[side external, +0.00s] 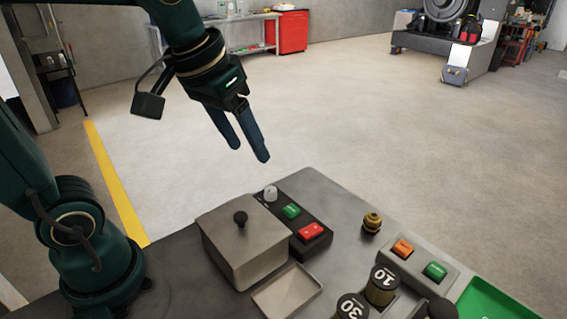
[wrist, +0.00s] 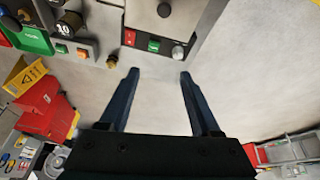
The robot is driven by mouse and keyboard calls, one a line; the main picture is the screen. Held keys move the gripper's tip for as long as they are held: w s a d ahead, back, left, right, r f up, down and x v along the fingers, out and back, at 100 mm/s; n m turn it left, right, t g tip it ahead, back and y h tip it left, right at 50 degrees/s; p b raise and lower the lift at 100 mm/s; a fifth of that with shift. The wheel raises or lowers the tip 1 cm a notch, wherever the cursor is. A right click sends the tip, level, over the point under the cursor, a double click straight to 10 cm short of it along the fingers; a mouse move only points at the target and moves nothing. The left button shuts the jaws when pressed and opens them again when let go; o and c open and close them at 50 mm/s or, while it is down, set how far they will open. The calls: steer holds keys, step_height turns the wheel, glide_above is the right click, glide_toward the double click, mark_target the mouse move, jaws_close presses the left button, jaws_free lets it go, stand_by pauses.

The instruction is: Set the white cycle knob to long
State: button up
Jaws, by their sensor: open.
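The white cycle knob (side external: 271,193) stands at the far end of a black control box (side external: 318,236) on the grey bench. In the wrist view the knob (wrist: 178,51) shows near the top, beside the green button (wrist: 154,45). My gripper (side external: 251,153) is open and empty, above and behind the knob in the side view and apart from it. In the wrist view the two fingers (wrist: 159,74) point toward the bench edge, with floor between them. The knob's pointer and markings are too small to read.
A metal box with a black-knobbed lid (side external: 243,244) stands right beside the control box. A red button (side external: 312,230) sits on the same box. A brass fitting (side external: 372,222), weights (side external: 382,285) and another button box (side external: 419,262) stand to the right.

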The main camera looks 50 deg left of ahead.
steer(key=w+a+f+n+g, duration=0.2)
steer(key=w+a+f, duration=0.1)
steer(key=w+f, duration=0.3)
steer(key=g, duration=0.2)
glide_above(271, 189)
step_height(271, 189, down, 5)
steer(key=shift+f, duration=0.15)
steer(key=shift+n, duration=0.3)
steer(key=shift+f, duration=2.45)
jaws_close()
